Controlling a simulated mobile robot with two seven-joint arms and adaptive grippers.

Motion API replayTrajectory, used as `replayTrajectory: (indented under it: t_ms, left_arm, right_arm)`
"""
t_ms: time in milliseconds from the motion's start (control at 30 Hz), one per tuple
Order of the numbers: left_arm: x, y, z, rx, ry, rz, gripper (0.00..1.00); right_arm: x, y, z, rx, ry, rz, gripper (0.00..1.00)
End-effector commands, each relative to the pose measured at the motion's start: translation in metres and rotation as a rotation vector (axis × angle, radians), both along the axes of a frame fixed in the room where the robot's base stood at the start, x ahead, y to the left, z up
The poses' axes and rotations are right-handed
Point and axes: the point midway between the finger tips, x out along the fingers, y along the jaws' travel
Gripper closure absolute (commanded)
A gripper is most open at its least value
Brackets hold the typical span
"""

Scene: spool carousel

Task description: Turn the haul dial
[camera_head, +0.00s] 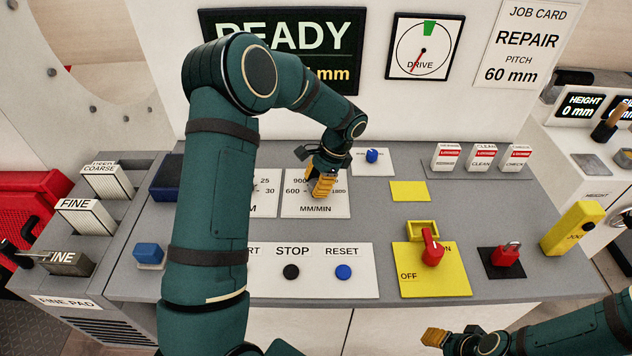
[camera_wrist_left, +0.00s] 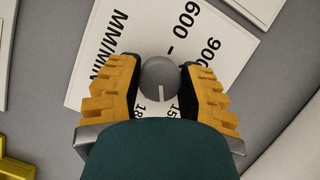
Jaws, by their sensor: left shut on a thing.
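In the head view the fingers hide the knob. My right gripper (camera_head: 436,338) is low at the right, away from the plate; its finger gap is unclear.
My left arm covers part of the neighbouring dial plate (camera_head: 264,198). In front are the black STOP button (camera_head: 291,272) and blue RESET button (camera_head: 343,272). A red switch (camera_head: 432,248) on a yellow plate stands to the right. The READY display (camera_head: 330,35) and DRIVE gauge (camera_head: 425,47) are behind.

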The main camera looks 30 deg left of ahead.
Motion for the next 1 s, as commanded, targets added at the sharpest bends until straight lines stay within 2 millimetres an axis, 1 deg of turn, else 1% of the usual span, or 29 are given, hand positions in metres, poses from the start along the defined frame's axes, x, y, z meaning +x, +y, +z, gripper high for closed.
replayTrajectory:
  t_ms: [200,400,967,1000]
  left_arm:
    - [-0.0010,-0.0002,-0.0018,-0.001,0.004,0.131,0.96]
    - [-0.0011,-0.0003,-0.0019,-0.001,0.004,0.204,0.96]
    - [-0.0016,-0.0002,-0.0026,-0.001,0.006,0.235,0.96]
    - [-0.0016,-0.0002,-0.0026,-0.001,0.006,0.235,0.47]
  right_arm:
    - [-0.0002,-0.0002,0.0040,0.001,0.000,0.000,0.53]
    - [-0.0003,-0.0002,0.0056,0.001,0.001,0.000,0.53]
    - [-0.0003,-0.0003,0.0061,0.001,0.000,0.000,0.53]
    - [-0.0003,-0.0003,0.0061,0.001,0.000,0.000,0.53]
